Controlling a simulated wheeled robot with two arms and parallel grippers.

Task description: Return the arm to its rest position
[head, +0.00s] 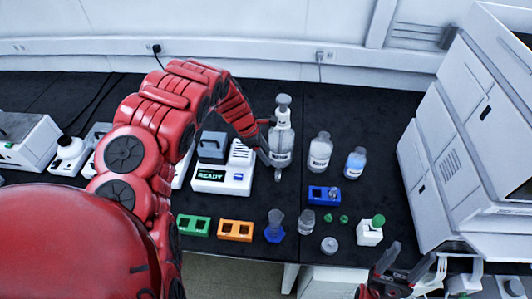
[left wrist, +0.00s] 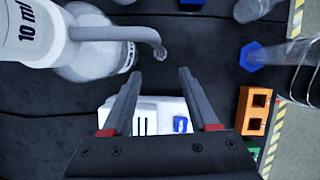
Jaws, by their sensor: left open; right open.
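My left arm arches in from the left in the head view. Its gripper (head: 266,150) is beside the left of a clear bottle with a dispenser pump top (head: 282,145), partly overlapped with it in the picture. In the left wrist view, the left gripper (left wrist: 160,72) has its fingers apart with nothing between them. The pump, marked 10 ml (left wrist: 30,30), and its bent spout are at the upper left, beyond the fingertips. My right gripper (head: 388,262) is open and empty at the lower right of the head view, near the bench's front edge.
A white device reading READY (head: 222,180) stands close to the left gripper. Two bottles (head: 320,152) (head: 356,162) stand right of the pump bottle. Green (head: 193,226) and orange (head: 235,230) racks and small vessels line the front. A large white instrument (head: 470,150) fills the right.

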